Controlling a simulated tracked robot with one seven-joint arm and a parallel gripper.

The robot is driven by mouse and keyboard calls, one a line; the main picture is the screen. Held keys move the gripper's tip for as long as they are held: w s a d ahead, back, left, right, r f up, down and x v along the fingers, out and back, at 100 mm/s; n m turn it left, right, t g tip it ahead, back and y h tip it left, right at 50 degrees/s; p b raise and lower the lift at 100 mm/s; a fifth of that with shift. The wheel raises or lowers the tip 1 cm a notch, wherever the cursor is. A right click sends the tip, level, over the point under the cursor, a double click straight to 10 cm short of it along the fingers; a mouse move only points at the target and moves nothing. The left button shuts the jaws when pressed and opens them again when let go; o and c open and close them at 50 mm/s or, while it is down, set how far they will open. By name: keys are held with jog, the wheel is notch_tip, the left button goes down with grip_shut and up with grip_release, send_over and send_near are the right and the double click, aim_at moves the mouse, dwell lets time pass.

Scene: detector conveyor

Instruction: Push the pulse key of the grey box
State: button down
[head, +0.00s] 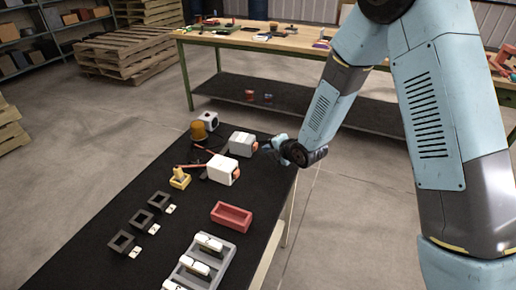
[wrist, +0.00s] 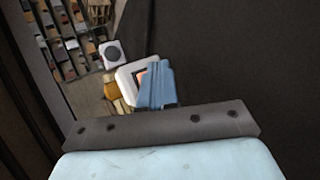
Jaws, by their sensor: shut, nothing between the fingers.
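The grey box (head: 242,144) stands on the black-topped table, with an orange key (head: 256,149) on its right end. My gripper (head: 269,147) is just right of that end, pointing at it. In the wrist view my shut, empty blue fingers (wrist: 156,82) overlap a pale box (wrist: 128,72), apparently the grey box, and partly cover its orange key (wrist: 142,77). I cannot tell whether the fingertips touch the key. A similar white box (head: 220,168) with an orange-red end stands nearer in the head view.
Around the boxes are an amber beacon (head: 199,131), a white unit with a dark round face (head: 210,119) and a yellow device (head: 180,178). A red tray (head: 231,215), a grey rack (head: 190,271) and black frames (head: 140,220) lie nearer. The floor right of the table is clear.

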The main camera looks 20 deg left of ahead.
jog(key=shift+d, duration=2.4)
